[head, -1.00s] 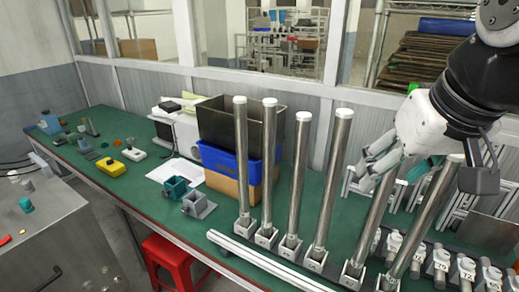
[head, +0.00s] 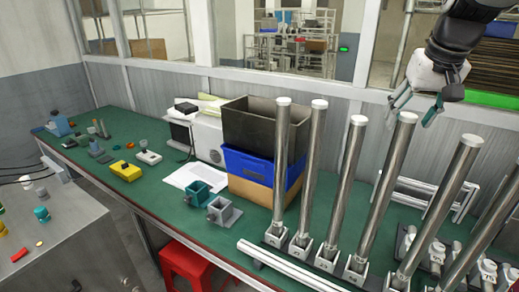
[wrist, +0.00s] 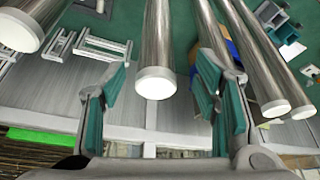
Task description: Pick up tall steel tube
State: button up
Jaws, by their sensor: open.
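Several tall steel tubes with pale top caps stand in a row of small metal holders on the green bench. They include tubes at the left (head: 281,160), next to it (head: 312,170), then further right (head: 344,185), (head: 384,190) and (head: 438,205). The head view shows them leaning in the picture. My gripper (head: 411,112) is open and empty, near the top of the fourth tube from the left. In the wrist view, one tube (wrist: 158,40) shows with its cap between the teal-padded fingers (wrist: 162,85); no contact shows.
A blue bin (head: 245,165) with a dark crate (head: 255,128) stands left of the tubes. Grey and teal blocks (head: 222,211) sit nearby. White rails (head: 290,268) lie along the bench's front edge. A red stool (head: 185,265) stands below. A window wall rises behind.

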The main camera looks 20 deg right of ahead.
aim_at(398, 139)
jog(key=x, duration=0.4)
jog(key=p+x, duration=0.1)
jog(key=x, duration=0.3)
jog(key=shift+d, duration=0.2)
jog(key=shift+c, duration=0.6)
grip_shut()
